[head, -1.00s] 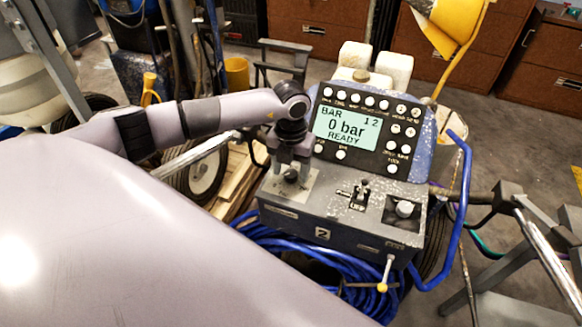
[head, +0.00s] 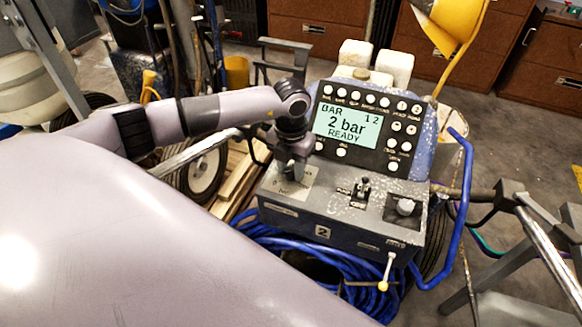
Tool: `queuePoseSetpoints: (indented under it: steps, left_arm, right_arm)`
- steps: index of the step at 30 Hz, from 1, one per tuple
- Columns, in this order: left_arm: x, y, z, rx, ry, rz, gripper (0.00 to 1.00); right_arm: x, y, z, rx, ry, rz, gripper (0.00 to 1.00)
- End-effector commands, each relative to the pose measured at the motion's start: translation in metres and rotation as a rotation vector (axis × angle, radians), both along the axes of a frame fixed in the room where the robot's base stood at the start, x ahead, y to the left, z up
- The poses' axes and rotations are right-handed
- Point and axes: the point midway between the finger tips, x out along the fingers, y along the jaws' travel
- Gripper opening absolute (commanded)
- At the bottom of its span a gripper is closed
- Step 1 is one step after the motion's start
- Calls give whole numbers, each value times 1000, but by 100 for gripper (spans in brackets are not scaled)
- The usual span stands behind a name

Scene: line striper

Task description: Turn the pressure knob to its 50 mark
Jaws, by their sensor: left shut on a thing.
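My left gripper (head: 291,172) reaches down onto the left part of the striper's control console (head: 345,212). It is shut on the pressure knob, which its fingers almost wholly hide. The knob's pale scale plate (head: 302,190) shows around the fingers, but its marks are too small to read. My right gripper is not in view.
A small toggle lever (head: 363,187) and another knob (head: 405,206) sit to the right on the console. Round buttons surround the display. A blue hose coil (head: 330,268) lies below, and a blue bar (head: 462,205) stands at right.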

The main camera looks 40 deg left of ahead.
Motion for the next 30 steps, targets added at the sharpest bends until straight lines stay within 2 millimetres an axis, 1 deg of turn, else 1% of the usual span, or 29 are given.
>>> queuePoseSetpoints:
  steps: [1, 21, 30]
  left_arm:
    - [0, 0, -2, 0, -1, -33, 5]
    - [0, 0, -1, 0, -1, -641, 5]
    - [0, 0, 0, 0, 0, -836, 5]
  right_arm:
    - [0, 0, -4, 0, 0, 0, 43]
    - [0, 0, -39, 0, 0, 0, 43]
    - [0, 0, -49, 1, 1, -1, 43]
